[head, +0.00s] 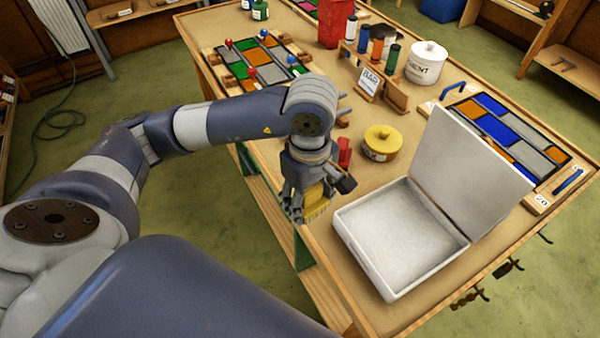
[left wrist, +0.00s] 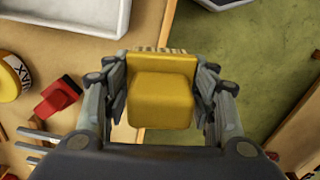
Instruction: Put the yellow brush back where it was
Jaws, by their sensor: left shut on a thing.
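My left gripper (left wrist: 162,105) is shut on the yellow brush (left wrist: 162,90), with one finger on each side of its block-shaped yellow body. Pale bristles show at the brush's far edge in the left wrist view. In the head view the gripper (head: 305,205) holds the brush (head: 317,197) at the table's near left edge, left of the open white box. The gripper partly hides the brush there. In the left wrist view the brush overlaps the table edge, with green floor to its right. My right gripper is not in view.
An open white box (head: 374,239) with raised lid stands close right of the gripper. A yellow round tin (head: 381,143) and a red object (head: 344,151) lie behind it. Leaded panels (head: 262,60) and (head: 505,130) lie farther back. A white pot (head: 427,62) stands at the back.

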